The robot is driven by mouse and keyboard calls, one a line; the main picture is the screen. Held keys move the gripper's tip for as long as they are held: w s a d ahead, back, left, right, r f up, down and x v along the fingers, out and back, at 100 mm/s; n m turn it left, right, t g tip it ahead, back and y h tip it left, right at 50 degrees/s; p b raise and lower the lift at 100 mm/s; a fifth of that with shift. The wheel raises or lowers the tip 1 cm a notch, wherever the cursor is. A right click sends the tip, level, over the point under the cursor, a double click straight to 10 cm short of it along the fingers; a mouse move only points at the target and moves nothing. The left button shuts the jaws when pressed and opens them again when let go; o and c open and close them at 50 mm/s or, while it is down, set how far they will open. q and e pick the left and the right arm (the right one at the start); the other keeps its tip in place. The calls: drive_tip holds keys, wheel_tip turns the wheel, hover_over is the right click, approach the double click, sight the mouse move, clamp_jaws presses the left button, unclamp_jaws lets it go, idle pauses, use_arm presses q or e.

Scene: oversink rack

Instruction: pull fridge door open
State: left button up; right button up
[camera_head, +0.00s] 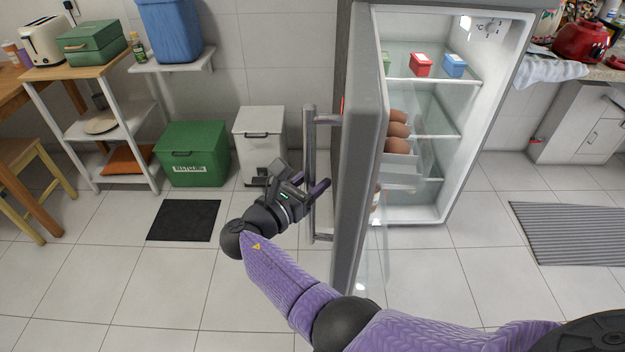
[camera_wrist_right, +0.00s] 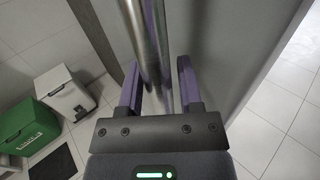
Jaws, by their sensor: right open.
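The fridge (camera_head: 509,110) stands at the back right with its grey door (camera_head: 357,160) swung open toward me. The long vertical metal door handle (camera_head: 309,165) is on the door's left face. My right gripper (camera_head: 311,187) is at the handle's lower half. In the right wrist view, the handle (camera_wrist_right: 158,50) runs between the two purple fingers of my right gripper (camera_wrist_right: 162,85). The fingers are apart on either side of it, and a gap shows. My left gripper is in neither view.
Inside the fridge are eggs (camera_head: 397,131), a red box (camera_head: 421,65) and a blue box (camera_head: 454,65). A green bin (camera_head: 192,153) and a white bin (camera_head: 260,140) stand at the back wall. A dark mat (camera_head: 184,220) lies left of my arm. The tiled floor around the door is clear.

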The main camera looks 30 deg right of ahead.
drive_tip(key=v, duration=1)
